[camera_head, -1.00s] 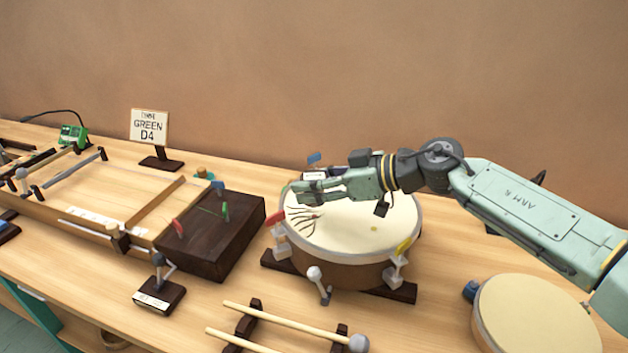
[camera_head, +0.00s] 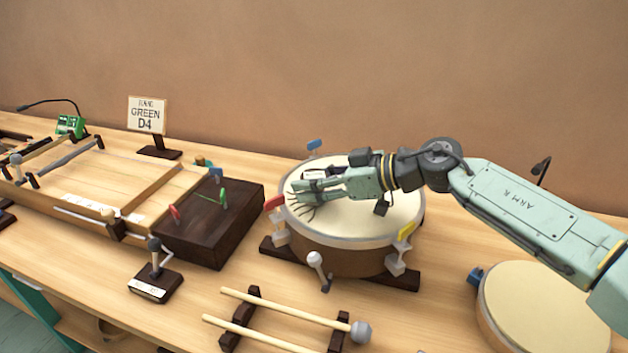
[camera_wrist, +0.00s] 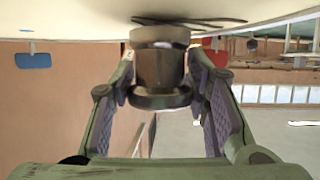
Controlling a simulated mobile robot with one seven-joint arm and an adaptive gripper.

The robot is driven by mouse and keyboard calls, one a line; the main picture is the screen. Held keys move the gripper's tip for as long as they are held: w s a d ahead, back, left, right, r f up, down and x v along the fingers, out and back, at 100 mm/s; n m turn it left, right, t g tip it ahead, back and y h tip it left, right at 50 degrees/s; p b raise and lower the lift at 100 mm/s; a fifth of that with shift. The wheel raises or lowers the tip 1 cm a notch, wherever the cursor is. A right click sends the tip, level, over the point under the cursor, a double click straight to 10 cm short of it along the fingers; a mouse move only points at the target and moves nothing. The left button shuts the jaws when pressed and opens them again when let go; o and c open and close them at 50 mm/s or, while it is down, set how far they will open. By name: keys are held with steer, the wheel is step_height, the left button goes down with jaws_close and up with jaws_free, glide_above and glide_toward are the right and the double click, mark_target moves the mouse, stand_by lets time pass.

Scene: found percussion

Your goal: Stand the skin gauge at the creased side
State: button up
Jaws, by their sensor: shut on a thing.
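The drum (camera_head: 350,236) stands on the bench with a pale skin (camera_head: 395,210). Dark crease lines (camera_head: 308,210) fan out on the skin's left front part; dark lines also show in the wrist view (camera_wrist: 190,21). My gripper (camera_head: 303,187) is low over the skin beside the creases. In the wrist view my gripper (camera_wrist: 165,85) is shut on a small round brown-grey piece with a ringed collar, seemingly the skin gauge (camera_wrist: 160,68). Its grey end is at the skin, close to the creases; I cannot tell whether it touches. In the head view my fingers largely hide it.
Red (camera_head: 273,203), blue (camera_head: 314,145), yellow (camera_head: 407,230) and white (camera_head: 315,258) tuning pieces ring the drum. A dark box (camera_head: 215,235) stands left, mallets (camera_head: 290,315) lie in front, and another round drum (camera_head: 540,310) is at the right.

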steer(key=shift+f, duration=0.35)
steer(key=o, duration=1.5)
